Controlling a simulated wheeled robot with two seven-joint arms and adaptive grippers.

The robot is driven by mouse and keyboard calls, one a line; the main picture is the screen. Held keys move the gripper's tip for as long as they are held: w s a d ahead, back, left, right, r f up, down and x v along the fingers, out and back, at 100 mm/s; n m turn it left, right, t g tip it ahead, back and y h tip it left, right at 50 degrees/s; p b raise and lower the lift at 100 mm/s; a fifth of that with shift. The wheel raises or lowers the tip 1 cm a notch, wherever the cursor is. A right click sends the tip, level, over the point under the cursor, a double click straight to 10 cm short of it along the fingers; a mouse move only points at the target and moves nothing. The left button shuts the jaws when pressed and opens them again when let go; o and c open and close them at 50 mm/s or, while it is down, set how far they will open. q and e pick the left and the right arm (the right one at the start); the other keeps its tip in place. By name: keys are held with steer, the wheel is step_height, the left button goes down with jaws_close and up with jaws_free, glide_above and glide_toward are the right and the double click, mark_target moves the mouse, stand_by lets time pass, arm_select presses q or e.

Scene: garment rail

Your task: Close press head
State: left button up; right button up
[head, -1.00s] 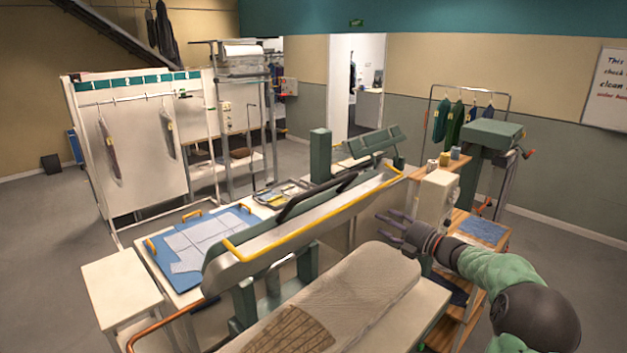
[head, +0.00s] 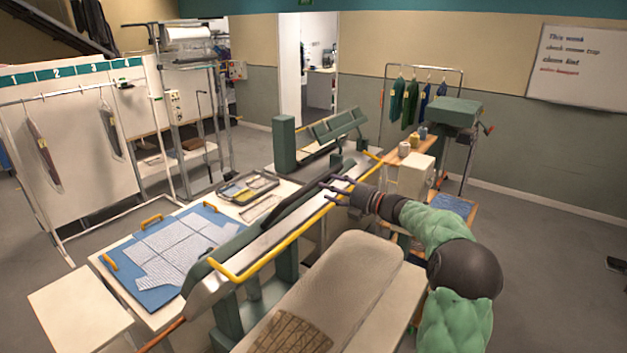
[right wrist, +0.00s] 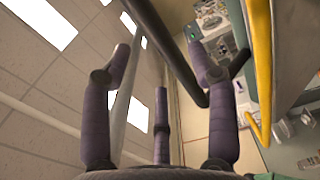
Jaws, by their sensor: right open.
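The press head (head: 262,245) is a long pale and green beam, raised and tilted open. A yellow handle bar (head: 287,240) runs along its front edge. The beige padded press bed (head: 335,290) lies below it, with a brown checked cloth (head: 292,333) on its near end. My right gripper (head: 328,190) is open and empty, its purple-grey fingers close to the far part of the handle bar. In the right wrist view the yellow bar (right wrist: 262,65) passes outside the right-hand finger, and a dark bar slants across between the fingers. Contact cannot be told. My left gripper is not in view.
A side table holds a blue board (head: 170,260) with striped cloth pieces and a tray (head: 247,187). A white stool (head: 80,308) stands at the left. A beige box (head: 410,175) stands right of the press. A garment rail (head: 440,68) is behind.

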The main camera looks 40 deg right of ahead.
mark_target(315, 180)
steer(key=p+x, duration=0.1)
steer(key=x, duration=0.5)
steer(key=shift+w, duration=0.1)
steer(key=shift+f, duration=0.1)
jaws_close()
